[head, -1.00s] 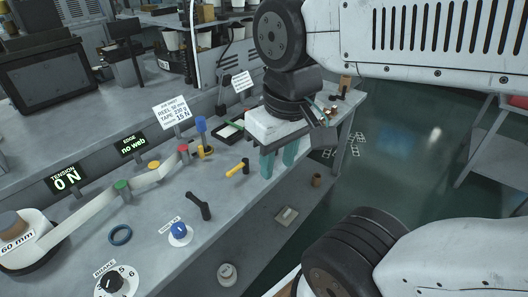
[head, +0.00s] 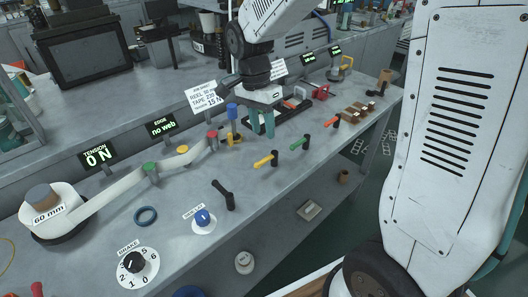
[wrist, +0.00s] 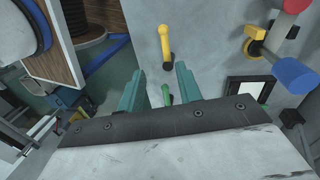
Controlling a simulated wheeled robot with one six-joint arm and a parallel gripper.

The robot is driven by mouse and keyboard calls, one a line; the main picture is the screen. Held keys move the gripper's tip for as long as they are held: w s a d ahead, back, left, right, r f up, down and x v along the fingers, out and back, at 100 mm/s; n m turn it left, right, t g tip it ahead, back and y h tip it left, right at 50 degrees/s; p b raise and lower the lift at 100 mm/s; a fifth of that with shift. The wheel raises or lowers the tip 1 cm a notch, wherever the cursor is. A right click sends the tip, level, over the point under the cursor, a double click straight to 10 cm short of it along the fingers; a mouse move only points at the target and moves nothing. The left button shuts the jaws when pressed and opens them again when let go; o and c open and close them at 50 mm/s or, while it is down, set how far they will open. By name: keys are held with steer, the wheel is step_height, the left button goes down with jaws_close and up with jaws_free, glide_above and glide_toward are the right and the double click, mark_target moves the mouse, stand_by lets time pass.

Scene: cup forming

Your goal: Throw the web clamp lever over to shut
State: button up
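Several levers stand on the bench: black (head: 223,190), yellow (head: 265,160), green (head: 300,143) and orange (head: 332,122). I see no readable label saying which is the web clamp lever. A post with a blue cap (head: 232,112) has a yellow part (head: 235,141) at its base. A pale web runs from the reel (head: 50,205) past the coloured rollers. My gripper (head: 263,124) is open and empty, fingers down, right of the blue-capped post and behind the yellow lever. In the wrist view, a yellow lever (wrist: 167,42) lies beyond the open fingers (wrist: 160,84), and a green piece (wrist: 167,95) shows between them.
A job sheet (head: 202,97) stands behind the post. The blue side-lay dial (head: 203,217) and brake dial (head: 134,263) are at the front left.

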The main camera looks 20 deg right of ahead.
steer(key=shift+m, duration=0.4)
steer(key=f, duration=0.9)
steer(key=shift+s+d, duration=0.1)
steer(key=shift+s, duration=0.1)
steer(key=shift+r, duration=0.1)
jaws_close()
